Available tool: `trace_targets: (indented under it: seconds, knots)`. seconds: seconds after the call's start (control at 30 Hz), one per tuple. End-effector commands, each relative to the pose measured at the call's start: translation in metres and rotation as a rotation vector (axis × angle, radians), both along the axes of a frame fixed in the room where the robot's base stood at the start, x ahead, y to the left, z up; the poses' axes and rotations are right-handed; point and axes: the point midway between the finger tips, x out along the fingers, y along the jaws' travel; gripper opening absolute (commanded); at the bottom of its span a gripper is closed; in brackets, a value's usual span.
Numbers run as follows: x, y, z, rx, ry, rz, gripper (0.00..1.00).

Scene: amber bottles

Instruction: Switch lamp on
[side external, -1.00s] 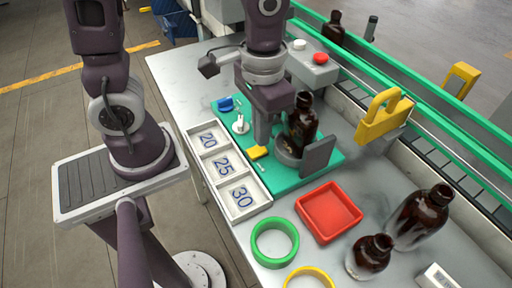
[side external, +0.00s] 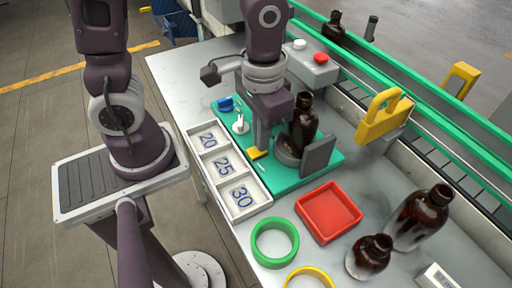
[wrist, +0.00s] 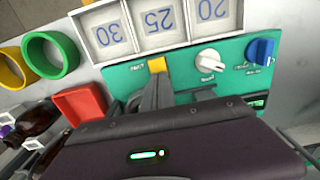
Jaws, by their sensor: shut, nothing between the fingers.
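A green panel (side external: 294,184) lies on the bench with a blue knob (side external: 226,104), a white knob (side external: 240,124) and a yellow switch (side external: 254,154) along its left edge. In the wrist view the blue knob (wrist: 260,51), white knob (wrist: 209,60) and yellow switch (wrist: 157,65) sit in a row; their small labels are mostly unreadable. No lit lamp is clearly visible. My gripper (side external: 261,147) is shut and empty, pointing down with its fingertips right at the yellow switch. In the wrist view my gripper (wrist: 155,80) is also close to that switch; contact cannot be told.
A dark bottle (side external: 303,122) stands on the panel close beside my gripper, near a grey plate (side external: 318,156). A white tray marked 20, 25, 30 (side external: 222,165) lies left. A red tray (side external: 329,212), green ring (side external: 275,243) and more bottles (side external: 421,217) are in front.

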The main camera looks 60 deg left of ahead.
Motion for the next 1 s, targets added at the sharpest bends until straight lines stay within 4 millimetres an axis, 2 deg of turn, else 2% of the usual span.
trace_targets:
  seconds: [0.23, 0.8, 1.0]
  knots:
    - [0.0, 0.0, 0.001, 0.0, -0.001, 0.0, 0.0]
    - [0.0, 0.0, 0.061, -0.001, -0.002, 0.001, 0.0]
    - [-0.001, 0.0, 0.068, 0.0, 0.002, 0.0, 0.0]
